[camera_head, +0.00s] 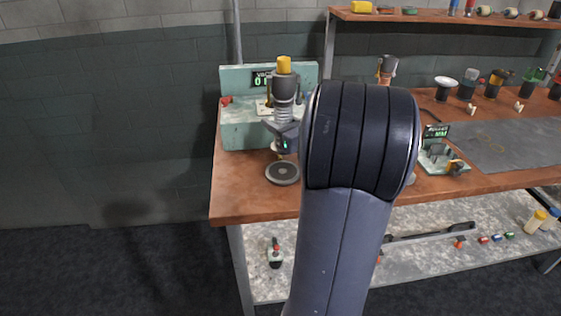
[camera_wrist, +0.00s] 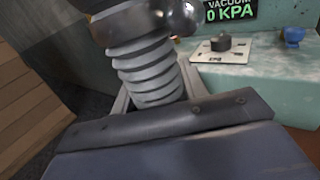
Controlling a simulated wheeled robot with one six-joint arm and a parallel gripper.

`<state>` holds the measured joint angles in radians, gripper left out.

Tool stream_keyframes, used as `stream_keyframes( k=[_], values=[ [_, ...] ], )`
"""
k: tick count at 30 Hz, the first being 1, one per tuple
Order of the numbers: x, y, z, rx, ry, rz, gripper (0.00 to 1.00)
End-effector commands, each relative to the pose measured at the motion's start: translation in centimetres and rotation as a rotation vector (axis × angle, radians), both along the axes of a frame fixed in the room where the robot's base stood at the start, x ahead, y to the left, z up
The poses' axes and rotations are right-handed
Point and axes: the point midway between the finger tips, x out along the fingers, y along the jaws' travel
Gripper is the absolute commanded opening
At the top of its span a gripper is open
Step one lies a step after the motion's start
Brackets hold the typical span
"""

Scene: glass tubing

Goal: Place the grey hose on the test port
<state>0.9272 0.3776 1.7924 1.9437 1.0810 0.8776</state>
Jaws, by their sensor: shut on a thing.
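The grey hose (camera_head: 281,115) is a ribbed piece standing roughly upright at the left end of the bench, with a dark grey collar and a yellow top above it. In the wrist view the ribbed hose (camera_wrist: 147,70) leans slightly, and its lower end is hidden behind my gripper. My gripper (camera_head: 284,136) is shut on the hose, in front of the teal vacuum station (camera_head: 245,135). The station's display reads 0 KPA. A white plate with a dark round fitting (camera_wrist: 222,43) sits on the station, right of the hose and apart from it; I cannot tell if this is the test port.
A round grey disc (camera_head: 283,173) lies on the wooden bench below my gripper. A blue knob (camera_wrist: 293,36) is on the station, and a red one (camera_head: 226,101) is at its left. My arm hides the bench's middle. A small gauge stand (camera_head: 441,158) is at right.

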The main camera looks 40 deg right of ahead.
Motion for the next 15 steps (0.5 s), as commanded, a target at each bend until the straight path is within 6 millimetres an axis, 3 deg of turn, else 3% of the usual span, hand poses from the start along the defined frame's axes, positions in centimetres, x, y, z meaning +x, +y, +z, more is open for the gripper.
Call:
stream_keyframes(
  k=[3, 11, 15],
  values=[
    [0.0, 0.0, -2.5, 0.005, 0.001, 0.000, 0.08],
    [0.1, 0.0, -4.6, 0.001, -0.001, 0.000, 0.08],
    [0.0, 0.1, -6.6, 0.003, 0.000, 0.001, 0.08]
  ],
)
